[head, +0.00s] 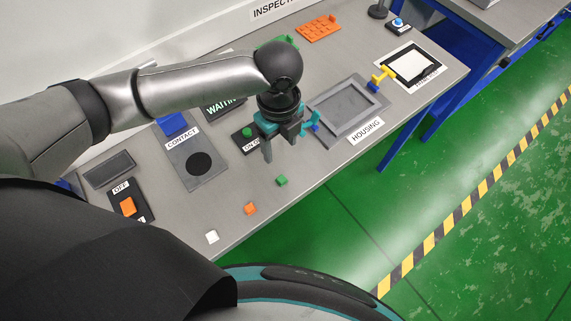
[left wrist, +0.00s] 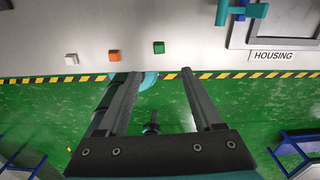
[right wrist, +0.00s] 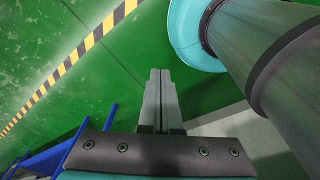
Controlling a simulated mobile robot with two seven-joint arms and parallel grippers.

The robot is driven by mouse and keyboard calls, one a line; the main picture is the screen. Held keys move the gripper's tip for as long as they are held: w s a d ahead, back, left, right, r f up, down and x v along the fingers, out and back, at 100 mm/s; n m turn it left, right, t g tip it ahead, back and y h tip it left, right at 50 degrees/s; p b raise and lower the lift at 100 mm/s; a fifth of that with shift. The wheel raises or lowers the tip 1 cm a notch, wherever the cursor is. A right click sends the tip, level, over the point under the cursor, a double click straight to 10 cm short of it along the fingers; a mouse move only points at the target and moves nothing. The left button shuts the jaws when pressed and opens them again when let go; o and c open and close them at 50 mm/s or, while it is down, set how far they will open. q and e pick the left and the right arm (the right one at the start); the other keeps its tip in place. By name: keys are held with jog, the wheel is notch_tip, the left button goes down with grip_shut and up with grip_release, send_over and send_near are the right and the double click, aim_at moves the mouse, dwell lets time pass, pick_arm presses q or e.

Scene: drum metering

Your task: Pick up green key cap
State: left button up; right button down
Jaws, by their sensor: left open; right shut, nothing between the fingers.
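The green key cap (head: 282,181) is a small green cube on the grey table near its front edge. It also shows in the left wrist view (left wrist: 158,47), ahead of the fingers. My left gripper (head: 284,150) is open and empty above the table, behind the green cap in the head view. Its fingers (left wrist: 155,75) point toward the table edge in the left wrist view and do not touch the cap. My right gripper (right wrist: 161,72) is shut and empty over the green floor, seen only in the right wrist view.
An orange cap (head: 250,208) and a white cap (head: 212,236) lie along the front edge. The HOUSING tray (head: 376,122) is to the right, with teal and yellow parts near it. The CONTACT plate (head: 183,178) is to the left. Another green piece (head: 247,132) sits beside my left gripper.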

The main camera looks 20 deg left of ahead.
pick_arm(q)
send_over(280, 177)
notch_tip(280, 177, down, 6)
jog(key=r, duration=0.1)
jog(key=f, duration=0.2)
jog(key=f+b, duration=0.1)
jog(key=shift+s+d+f, duration=0.1)
jog(key=shift+s+d, duration=0.1)
jog(key=shift+s, duration=0.1)
jog(key=shift+f, duration=0.8)
jog(key=f, duration=0.4)
jog(key=shift+w+a+f+b, duration=0.2)
jog(key=shift+w+f+b, duration=0.1)
jog(key=shift+f, duration=0.1)
pick_arm(e)
jog(key=s+f, duration=0.1)
jog(key=s, duration=0.1)
jog(key=shift+s+f, duration=0.35)
pick_arm(q)
grip_shut()
pick_arm(e)
jog(key=shift+s+d, duration=0.1)
jog(key=shift+s, duration=0.1)
